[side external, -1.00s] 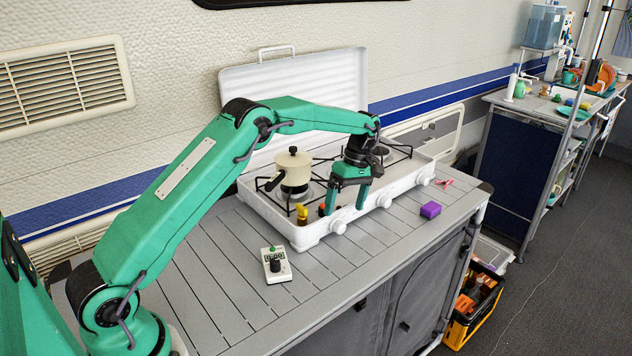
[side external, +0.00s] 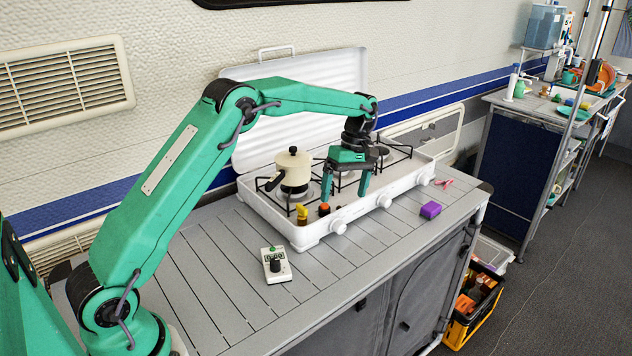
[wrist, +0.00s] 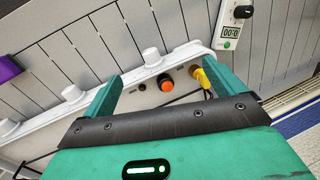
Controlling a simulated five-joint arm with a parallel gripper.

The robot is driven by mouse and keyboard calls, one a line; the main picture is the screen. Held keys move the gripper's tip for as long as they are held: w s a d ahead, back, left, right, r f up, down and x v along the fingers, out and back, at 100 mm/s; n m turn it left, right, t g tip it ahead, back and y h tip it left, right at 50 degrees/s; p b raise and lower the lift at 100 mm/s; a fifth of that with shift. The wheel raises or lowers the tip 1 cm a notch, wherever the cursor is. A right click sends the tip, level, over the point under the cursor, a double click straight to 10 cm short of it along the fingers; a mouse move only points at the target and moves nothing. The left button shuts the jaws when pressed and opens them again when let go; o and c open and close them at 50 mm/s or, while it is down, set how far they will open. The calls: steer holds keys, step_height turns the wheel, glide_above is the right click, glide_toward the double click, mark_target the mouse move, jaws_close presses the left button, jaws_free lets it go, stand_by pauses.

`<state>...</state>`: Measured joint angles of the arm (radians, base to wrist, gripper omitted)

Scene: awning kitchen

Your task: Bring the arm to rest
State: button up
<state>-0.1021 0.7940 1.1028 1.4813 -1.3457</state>
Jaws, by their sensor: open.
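My green gripper (side external: 344,193) is open and empty, pointing down above the front of the white camping stove (side external: 370,208). In the wrist view my gripper (wrist: 163,85) shows its two fingers spread wide, with nothing between them. Between the fingers in that view, beyond them, is an orange-topped knob (wrist: 165,82) on the stove's front; it also shows in the side view (side external: 323,209). A yellow part (wrist: 201,80) lies close to one finger in the wrist view and stands at the stove's left front corner in the side view (side external: 302,214).
A cream pot (side external: 293,172) stands on the stove's left burner. A white timer (side external: 276,265) lies on the slatted counter (side external: 225,285) in front. A purple block (side external: 430,210) and a small pink item (side external: 443,183) lie to the right. The front counter is mostly clear.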

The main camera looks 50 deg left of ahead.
steer(key=s+d+r+m+t, duration=0.2)
steer(key=s+r+m, duration=0.2)
steer(key=s+r, duration=0.3)
steer(key=s+d+r+m+t, duration=0.2)
steer(key=s+r+m, duration=0.2)
steer(key=s+r, duration=0.3)
steer(key=s+f+m+t, duration=0.1)
steer(key=s+m, duration=0.3)
steer(key=s, duration=0.5)
steer(key=s+d+f+m+t, duration=0.1)
steer(key=s+m+t, duration=0.2)
steer(key=s, duration=0.6)
steer(key=shift+d+m, duration=0.3)
steer(key=shift+m, duration=0.5)
steer(key=shift+f, duration=0.1)
